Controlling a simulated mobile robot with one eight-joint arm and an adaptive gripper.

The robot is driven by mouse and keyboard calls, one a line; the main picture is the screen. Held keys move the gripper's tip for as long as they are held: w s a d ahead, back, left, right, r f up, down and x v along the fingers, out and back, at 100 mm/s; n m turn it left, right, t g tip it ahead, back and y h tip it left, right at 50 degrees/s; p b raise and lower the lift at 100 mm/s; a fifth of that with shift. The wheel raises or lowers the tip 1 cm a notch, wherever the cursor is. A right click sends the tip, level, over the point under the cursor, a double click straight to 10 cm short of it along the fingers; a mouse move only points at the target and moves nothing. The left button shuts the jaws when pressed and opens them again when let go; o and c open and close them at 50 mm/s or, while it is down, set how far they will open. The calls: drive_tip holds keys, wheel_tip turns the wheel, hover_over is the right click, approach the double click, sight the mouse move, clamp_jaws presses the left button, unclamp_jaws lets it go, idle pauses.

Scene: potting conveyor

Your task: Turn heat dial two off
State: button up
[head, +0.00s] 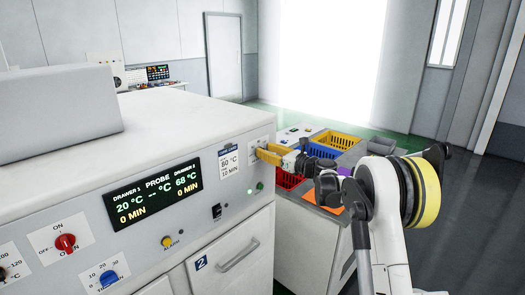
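A white label plate (257,142) is on the right end of the machine's front panel. My gripper (262,153) has its yellow fingertips right at this plate. They cover whatever dial sits there, so I cannot see its knob or which way it points. I cannot tell whether the fingers are closed on it. The display (153,196) reads 20 °C and 0 MIN for drawer 1, and 68 °C and 0 MIN for drawer 2.
A red ON/OFF dial (65,243) and a blue dial (108,279) are on the panel's left. A drawer handle (238,255) marked 2 sticks out below. Yellow (340,139), blue (318,150) and red (289,180) baskets stand on a bench behind my arm.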

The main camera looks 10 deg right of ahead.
drive_tip(key=shift+x, duration=0.85)
clamp_jaws()
drive_tip(key=shift+s, duration=0.1)
